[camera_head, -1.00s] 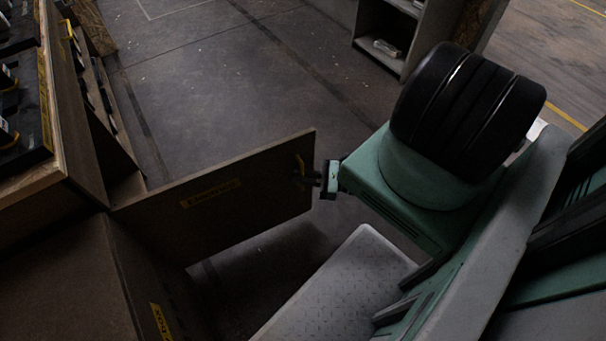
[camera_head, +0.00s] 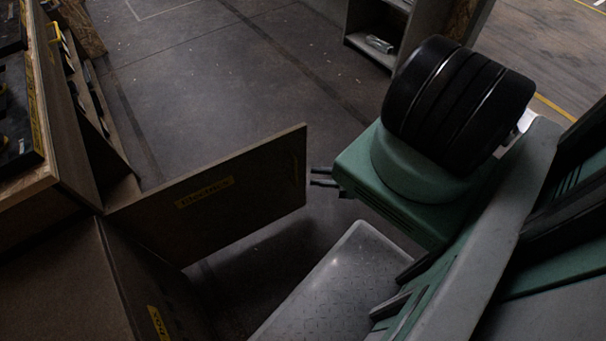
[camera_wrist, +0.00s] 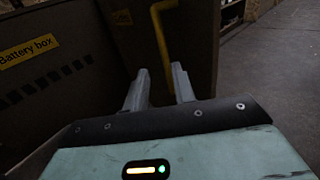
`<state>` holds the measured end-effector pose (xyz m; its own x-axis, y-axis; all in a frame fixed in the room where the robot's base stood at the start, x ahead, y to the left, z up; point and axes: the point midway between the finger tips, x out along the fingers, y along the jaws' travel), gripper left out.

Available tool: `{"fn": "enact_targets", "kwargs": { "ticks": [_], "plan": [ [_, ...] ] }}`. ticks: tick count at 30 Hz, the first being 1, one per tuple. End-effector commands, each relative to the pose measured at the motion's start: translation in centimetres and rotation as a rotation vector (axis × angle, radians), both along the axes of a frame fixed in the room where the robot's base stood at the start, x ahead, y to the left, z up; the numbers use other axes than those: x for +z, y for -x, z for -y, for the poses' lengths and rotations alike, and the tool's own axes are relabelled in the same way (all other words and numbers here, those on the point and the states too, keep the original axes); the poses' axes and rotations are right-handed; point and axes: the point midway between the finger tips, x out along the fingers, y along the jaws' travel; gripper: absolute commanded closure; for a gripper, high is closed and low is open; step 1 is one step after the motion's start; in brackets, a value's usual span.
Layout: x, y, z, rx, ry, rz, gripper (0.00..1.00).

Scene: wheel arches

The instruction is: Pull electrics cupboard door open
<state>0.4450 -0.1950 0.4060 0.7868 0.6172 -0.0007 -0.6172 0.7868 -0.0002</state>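The electrics cupboard door (camera_head: 235,195) is a brown panel with a yellow "Electrics" label (camera_head: 205,191). It stands swung well out from the cupboard, with a dark gap below and behind it. Its yellow handle (camera_wrist: 160,40) shows in the wrist view, just beyond my fingers; in the head view it is faint near the door's free edge. My gripper (camera_head: 322,177) is just right of that edge, apart from the door. In the wrist view, my gripper (camera_wrist: 160,88) has its two fingers spread with nothing between them.
A neighbouring panel with a yellow "Battery box" label (camera_wrist: 28,51) is at left in the wrist view. A workbench (camera_head: 30,190) with dark trays is at the left. A shelf unit (camera_head: 372,35) stands at the back. The floor (camera_head: 230,80) behind the door is clear.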

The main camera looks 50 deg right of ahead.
Motion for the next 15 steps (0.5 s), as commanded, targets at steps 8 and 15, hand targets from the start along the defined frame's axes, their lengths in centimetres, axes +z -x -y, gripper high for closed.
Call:
{"fn": "enact_targets", "kwargs": {
  "ticks": [8, 15],
  "plan": [
    [-0.1, 5.1, 4.1, -0.002, 0.003, -0.003, 0.74],
    [-0.1, 7.7, 6.1, -0.001, 0.001, -0.002, 0.74]
  ]
}}
